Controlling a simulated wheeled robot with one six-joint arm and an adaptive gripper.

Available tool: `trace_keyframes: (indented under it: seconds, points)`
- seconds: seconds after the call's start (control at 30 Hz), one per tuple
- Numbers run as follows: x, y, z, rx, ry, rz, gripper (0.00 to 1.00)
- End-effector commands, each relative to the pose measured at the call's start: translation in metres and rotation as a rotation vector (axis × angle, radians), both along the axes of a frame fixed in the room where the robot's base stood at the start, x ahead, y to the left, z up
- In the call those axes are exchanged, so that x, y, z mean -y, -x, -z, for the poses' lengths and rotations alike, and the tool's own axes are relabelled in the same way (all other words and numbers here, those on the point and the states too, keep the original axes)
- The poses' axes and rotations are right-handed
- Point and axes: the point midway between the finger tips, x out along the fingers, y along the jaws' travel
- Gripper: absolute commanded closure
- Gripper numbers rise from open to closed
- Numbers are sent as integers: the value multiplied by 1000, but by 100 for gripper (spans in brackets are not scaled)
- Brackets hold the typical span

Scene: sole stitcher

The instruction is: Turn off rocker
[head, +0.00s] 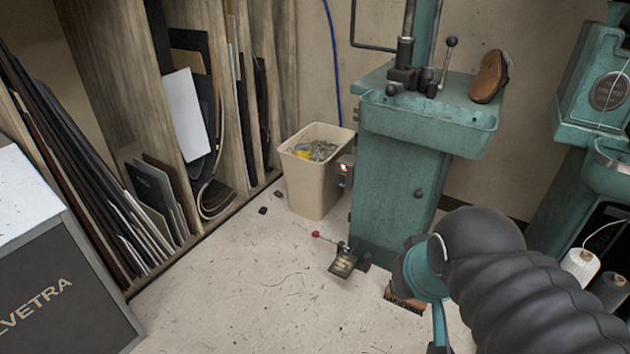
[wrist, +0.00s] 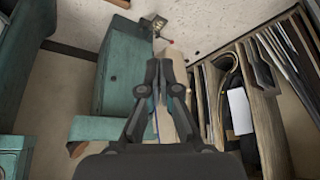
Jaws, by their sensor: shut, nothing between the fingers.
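The rocker (head: 344,168) shows as a small red-lit spot on a grey switch box on the left side of the teal machine cabinet (head: 392,205). In the head view it is unobstructed. My gripper (wrist: 165,64) is shut and empty in the wrist view, its fingers pointing toward the floor beside the cabinet (wrist: 122,75). The rocker cannot be made out in the wrist view; the fingers may hide it. In the head view my dark ribbed arm fills the lower right, and the fingertips cannot be made out there.
A beige bin (head: 316,185) with scraps stands just left of the switch box. A foot pedal (head: 344,263) with a red-knobbed lever lies before the cabinet. Leaning sheets (head: 90,190) fill the left rack. Floor at centre is mostly clear.

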Motion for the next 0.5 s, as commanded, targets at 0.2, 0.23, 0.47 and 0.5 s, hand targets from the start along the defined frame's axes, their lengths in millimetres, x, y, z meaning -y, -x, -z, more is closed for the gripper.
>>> trace_keyframes:
  seconds: [0.2, 0.23, 0.47, 0.5]
  points:
    - [0, 0, 0, 0, 0, 0, 100]
    - [0, 0, 0, 0, 1, 0, 100]
    - [10, -17, 2, -63, 102, -52, 100]
    - [15, -25, 3, -86, 141, -73, 100]
